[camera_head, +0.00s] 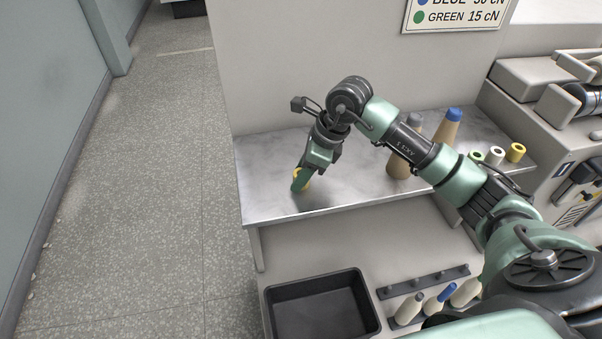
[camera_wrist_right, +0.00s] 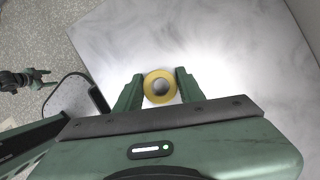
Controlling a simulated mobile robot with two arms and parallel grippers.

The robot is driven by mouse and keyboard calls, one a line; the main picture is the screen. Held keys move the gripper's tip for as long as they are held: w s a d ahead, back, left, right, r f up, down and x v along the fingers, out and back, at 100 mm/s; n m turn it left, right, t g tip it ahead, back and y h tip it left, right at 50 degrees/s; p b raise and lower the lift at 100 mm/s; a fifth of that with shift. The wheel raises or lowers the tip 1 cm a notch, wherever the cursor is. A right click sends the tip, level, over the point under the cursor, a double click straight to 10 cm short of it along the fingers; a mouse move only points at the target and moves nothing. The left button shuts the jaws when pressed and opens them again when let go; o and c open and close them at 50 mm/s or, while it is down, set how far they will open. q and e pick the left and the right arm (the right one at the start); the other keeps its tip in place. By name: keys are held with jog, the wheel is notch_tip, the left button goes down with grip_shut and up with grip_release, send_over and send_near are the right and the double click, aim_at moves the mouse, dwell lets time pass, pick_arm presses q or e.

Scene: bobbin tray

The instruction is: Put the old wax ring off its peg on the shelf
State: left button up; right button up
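A yellow wax ring (camera_head: 297,173) is at the fingertips of my right gripper (camera_head: 303,178), low over the front left part of the grey shelf (camera_head: 270,165). In the right wrist view the ring (camera_wrist_right: 147,88) lies between the two green fingers, which appear to touch both its sides. Grey shows through its hole. I cannot tell whether the ring rests on the shelf. A small dark green part at the left edge of the right wrist view looks like my left gripper (camera_wrist_right: 25,78); its fingers are too small to read.
Cones (camera_head: 449,128) and several rings (camera_head: 515,152) stand on the shelf to the right. Below are a black bin (camera_head: 372,315) and a dark peg rail (camera_head: 425,281) with bobbins in front. The shelf's left end is clear. A machine (camera_head: 540,95) stands at the right.

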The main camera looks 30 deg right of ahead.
jog(key=shift+o, duration=1.1)
jog(key=shift+r, duration=0.2)
jog(key=v, duration=1.2)
jog(key=shift+b, duration=0.35)
jog(key=shift+f, duration=0.1)
